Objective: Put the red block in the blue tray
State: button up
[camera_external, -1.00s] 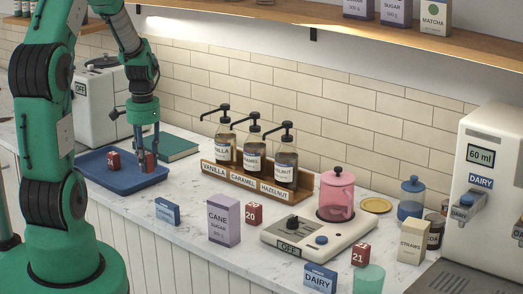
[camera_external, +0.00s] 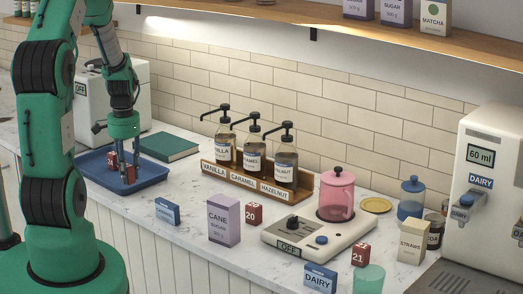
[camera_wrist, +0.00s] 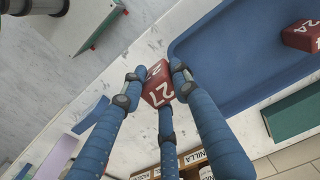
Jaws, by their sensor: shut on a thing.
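My gripper (camera_external: 126,176) has blue fingers and is shut on a red block (camera_wrist: 157,86) with white digits, which reads 27 in the wrist view. In the external view this held block (camera_external: 130,175) appears between the fingers, over the blue tray (camera_external: 152,180). Whether it touches the tray floor cannot be told. In the wrist view, the tray (camera_wrist: 225,65) lies beside and beyond the held block. Another red block (camera_external: 112,160) rests in the tray, left of the fingers; it also shows in the wrist view (camera_wrist: 300,36).
A green book (camera_external: 170,147) lies behind the tray. Red blocks numbered 20 (camera_external: 253,213) and 21 (camera_external: 360,254) stand farther right. A blue box (camera_external: 167,211), a cane sugar box (camera_external: 224,221) and a syrup rack (camera_external: 229,178) stand right of the tray.

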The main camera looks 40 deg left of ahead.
jog(key=shift+w+a, duration=0.1)
jog(key=shift+w, duration=0.05)
send_over(143, 177)
jog(key=shift+s+d+f+b, duration=0.15)
jog(key=shift+s+f+b, duration=0.1)
jog(key=shift+f, duration=0.1)
jog(key=shift+s+d+f+b, duration=0.1)
jog(key=shift+d+f+b, duration=0.1)
jog(key=shift+f, duration=0.15)
jog(key=shift+w+a+f, duration=0.1)
jog(key=shift+w+a, duration=0.15)
jog(key=shift+w, duration=0.05)
jog(key=shift+f+b, duration=0.3)
jog(key=shift+f, duration=1.4)
jog(key=shift+f, duration=0.15)
jog(key=o, duration=1.1)
jog(key=shift+o, duration=0.2)
